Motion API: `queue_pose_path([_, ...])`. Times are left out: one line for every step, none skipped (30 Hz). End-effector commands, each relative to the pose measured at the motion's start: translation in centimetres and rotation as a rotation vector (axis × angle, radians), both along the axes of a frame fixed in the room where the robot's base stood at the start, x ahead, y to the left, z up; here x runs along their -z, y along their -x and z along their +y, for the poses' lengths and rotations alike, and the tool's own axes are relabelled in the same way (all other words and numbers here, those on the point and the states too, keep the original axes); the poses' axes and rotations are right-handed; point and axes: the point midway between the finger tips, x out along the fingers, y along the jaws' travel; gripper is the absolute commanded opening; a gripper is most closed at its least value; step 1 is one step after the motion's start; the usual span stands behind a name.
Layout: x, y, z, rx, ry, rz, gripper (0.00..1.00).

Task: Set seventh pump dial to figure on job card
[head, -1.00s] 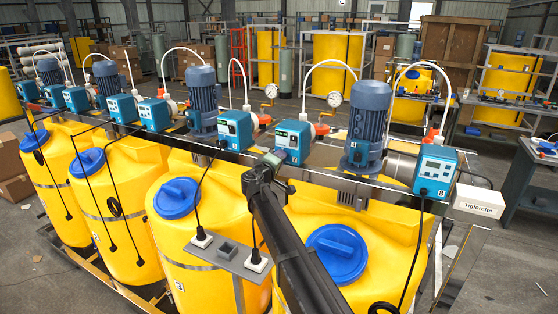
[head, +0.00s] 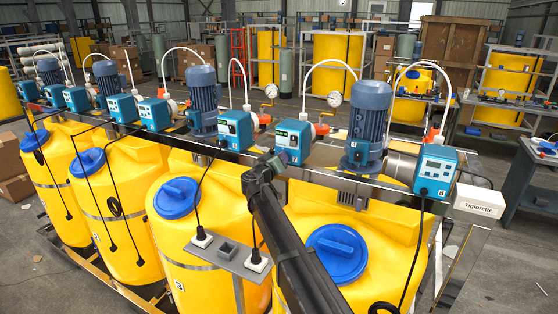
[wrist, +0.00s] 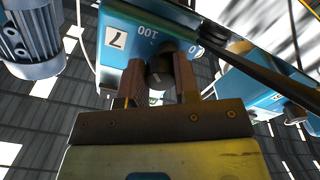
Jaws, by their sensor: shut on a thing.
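The seventh pump is a blue box (head: 293,140) with a lit green display, right of centre in the head view. In the wrist view its blue housing (wrist: 118,42) carries a white plate with a 7, and part of a printed scale shows "100" upside down. Its dark dial knob (wrist: 158,68) has a pale pointer mark. My gripper (wrist: 160,75) has one finger on each side of the knob and is shut on it. In the head view my wrist hides the knob. I cannot read the dial setting. No job card is legible.
The eighth pump (head: 436,172) stands to the right, the sixth (head: 235,130) to the left. A blue motor (head: 367,125) and a pressure gauge (head: 332,95) stand close by. A white box (head: 480,201) reads "Tiglorette". A dark cable (wrist: 245,52) crosses near the gripper. Yellow tanks (head: 185,240) stand below.

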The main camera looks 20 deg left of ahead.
Motion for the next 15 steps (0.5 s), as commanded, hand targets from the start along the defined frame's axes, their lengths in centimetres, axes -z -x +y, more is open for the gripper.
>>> queue_pose_path([0.09,0.10,-0.06,0.001,-0.005,0.001,0.05])
queue_pose_path([0.08,0.10,-0.07,0.001,-0.007,0.001,0.06])
queue_pose_path([0.08,0.10,-0.07,0.001,-0.008,0.001,0.06])
queue_pose_path([0.08,0.10,-0.07,0.001,-0.009,0.001,0.06])
queue_pose_path([0.08,0.10,-0.07,0.001,-0.009,0.001,0.06])
queue_pose_path([0.08,0.10,-0.07,0.001,-0.009,0.001,0.06])
queue_pose_path([0.08,0.10,-0.07,0.001,-0.009,0.001,0.06])
queue_pose_path([0.08,0.10,-0.07,0.001,-0.009,0.001,0.06])
queue_pose_path([0.08,0.10,-0.07,0.001,-0.009,0.001,0.06])
queue_pose_path([0.08,0.10,-0.07,0.001,-0.008,0.001,0.06])
queue_pose_path([0.08,0.10,-0.07,0.001,-0.008,0.001,0.06])
queue_pose_path([0.09,0.10,-0.06,0.001,-0.008,0.001,0.31])
queue_pose_path([0.08,0.10,-0.07,0.001,-0.008,0.001,0.35])
queue_pose_path([0.07,0.09,-0.06,0.001,-0.008,0.001,0.40])
queue_pose_path([0.07,0.08,-0.05,0.001,-0.008,0.001,0.46])
